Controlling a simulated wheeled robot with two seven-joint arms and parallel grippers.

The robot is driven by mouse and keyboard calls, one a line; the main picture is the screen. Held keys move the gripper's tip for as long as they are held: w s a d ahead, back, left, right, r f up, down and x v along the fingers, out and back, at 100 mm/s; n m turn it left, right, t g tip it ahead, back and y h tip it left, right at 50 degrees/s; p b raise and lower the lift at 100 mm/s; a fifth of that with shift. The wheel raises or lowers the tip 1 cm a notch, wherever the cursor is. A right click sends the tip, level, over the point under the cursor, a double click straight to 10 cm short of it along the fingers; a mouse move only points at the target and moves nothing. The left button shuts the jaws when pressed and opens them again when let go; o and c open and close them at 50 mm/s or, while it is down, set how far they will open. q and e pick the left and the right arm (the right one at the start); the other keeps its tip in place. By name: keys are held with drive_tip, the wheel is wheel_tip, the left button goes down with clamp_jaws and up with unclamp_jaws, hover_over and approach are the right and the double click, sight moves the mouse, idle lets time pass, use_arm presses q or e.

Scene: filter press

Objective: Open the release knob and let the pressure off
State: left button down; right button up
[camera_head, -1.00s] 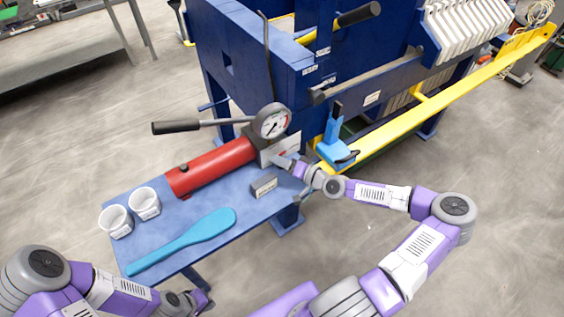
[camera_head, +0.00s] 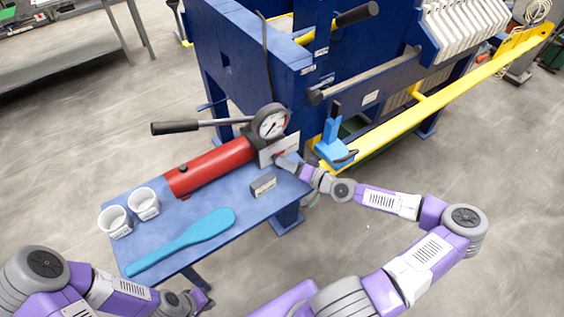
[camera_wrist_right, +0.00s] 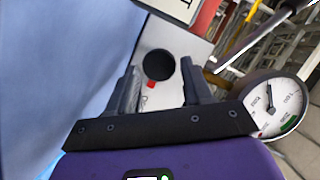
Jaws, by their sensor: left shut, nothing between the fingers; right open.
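The red pump cylinder (camera_head: 212,165) lies on the blue table with its round pressure gauge (camera_head: 270,124) and a white panel (camera_head: 279,149) at its right end. In the right wrist view a round black knob (camera_wrist_right: 158,65), with a small red mark beside it, sits on the pale panel. My right gripper (camera_wrist_right: 160,78) is open, with one finger on each side of the knob; I cannot tell whether they touch it. In that view the gauge (camera_wrist_right: 276,106) has its needle off the green band. My left gripper (camera_head: 203,299) is shut and empty at the bottom, away from the pump.
The blue table (camera_head: 165,221) holds two white cups (camera_head: 144,204), a blue paddle (camera_head: 190,240) and a small grey block (camera_head: 263,185). The long pump handle (camera_head: 185,126) sticks out left. The blue press frame (camera_head: 245,60) and yellow rail (camera_head: 440,104) stand behind.

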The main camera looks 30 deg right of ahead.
drive_tip(key=shift+v, duration=2.35)
